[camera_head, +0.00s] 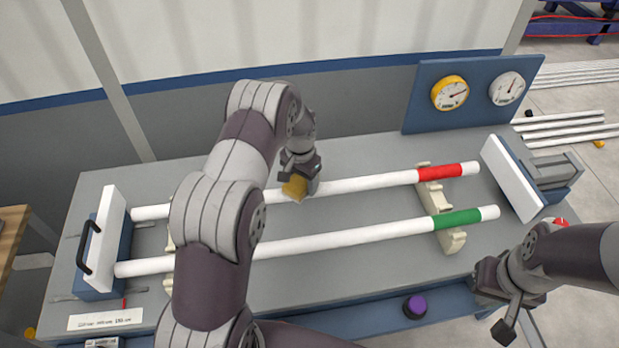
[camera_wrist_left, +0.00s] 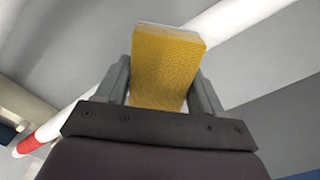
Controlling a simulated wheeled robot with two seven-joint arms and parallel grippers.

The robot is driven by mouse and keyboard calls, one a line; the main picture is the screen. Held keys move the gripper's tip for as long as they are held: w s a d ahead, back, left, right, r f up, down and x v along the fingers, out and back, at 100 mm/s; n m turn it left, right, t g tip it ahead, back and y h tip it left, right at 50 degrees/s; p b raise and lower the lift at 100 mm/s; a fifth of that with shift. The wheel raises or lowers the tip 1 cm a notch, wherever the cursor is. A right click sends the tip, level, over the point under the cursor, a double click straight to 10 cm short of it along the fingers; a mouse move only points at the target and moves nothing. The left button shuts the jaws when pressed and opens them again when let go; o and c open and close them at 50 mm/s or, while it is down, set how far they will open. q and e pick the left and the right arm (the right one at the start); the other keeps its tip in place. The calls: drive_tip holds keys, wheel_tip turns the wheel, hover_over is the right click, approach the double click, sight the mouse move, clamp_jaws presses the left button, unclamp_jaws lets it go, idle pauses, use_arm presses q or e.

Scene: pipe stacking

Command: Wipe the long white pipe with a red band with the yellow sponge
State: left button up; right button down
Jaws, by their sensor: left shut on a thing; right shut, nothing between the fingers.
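The long white pipe with a red band (camera_head: 368,183) lies across the back of the grey bench, its red end to the right. My left gripper (camera_head: 298,180) is shut on the yellow sponge (camera_head: 294,188) at the pipe, left of its middle. In the left wrist view the sponge (camera_wrist_left: 168,65) sits between the fingers, with the white pipe (camera_wrist_left: 235,22) behind it. Whether the sponge touches the pipe is unclear. My left arm hides part of the pipe. My right gripper (camera_head: 505,318) is shut and empty at the bench's front right.
A second white pipe with a green band (camera_head: 350,237) lies in front, parallel. Cream supports (camera_head: 440,222) hold the pipes. A block with a black handle (camera_head: 98,246) stands left, a white plate (camera_head: 511,178) right. Gauges (camera_head: 450,93) are on the back panel. A purple-topped knob (camera_head: 415,305) is in front.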

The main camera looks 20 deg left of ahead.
sight(280, 192)
use_arm(q)
drive_tip(key=shift+s+a, duration=0.6)
drive_tip(key=shift+a, duration=0.35)
drive_tip(key=shift+s+a+p, duration=0.2)
drive_tip(key=shift+s+a, duration=0.2)
drive_tip(key=shift+a, duration=0.25)
drive_tip(key=shift+s+a+p, duration=0.15)
drive_tip(key=shift+s+a, duration=0.25)
drive_tip(key=shift+a, duration=0.2)
drive_tip(key=shift+s+a+f, duration=0.1)
drive_tip(key=shift+s+a, duration=0.05)
drive_tip(key=shift+a, duration=0.1)
wheel_tip(280, 192, up, 6)
drive_tip(key=p, duration=0.4)
